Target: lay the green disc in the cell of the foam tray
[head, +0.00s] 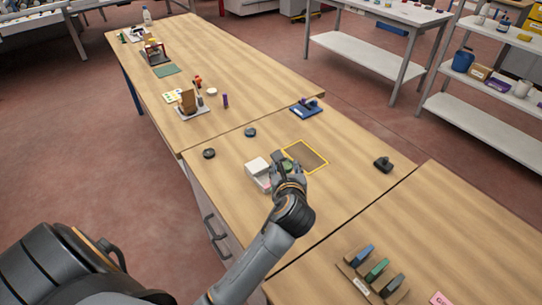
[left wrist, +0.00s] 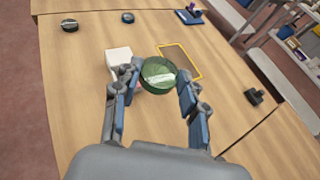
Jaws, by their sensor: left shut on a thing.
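The green disc (left wrist: 158,74) is round and glassy, between the fingertips of my left gripper (left wrist: 158,82) in the left wrist view. My left gripper (head: 287,173) is shut on it, and a little of its green shows in the head view, mostly behind the fingers. A white block-like thing (head: 257,166) stands just left of the gripper. I cannot tell which thing is the foam tray, and no cell shows clearly. A yellow-outlined rectangle (head: 318,170) lies flat on the table just beyond the gripper to the right. My right gripper is not in view.
A black object (head: 383,164) sits on the right. Two dark round pieces (head: 209,153) and a blue holder (head: 305,109) lie farther back. A rack with coloured blocks (head: 372,272) is at the front right. Bare tabletop lies between the rectangle and the black object.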

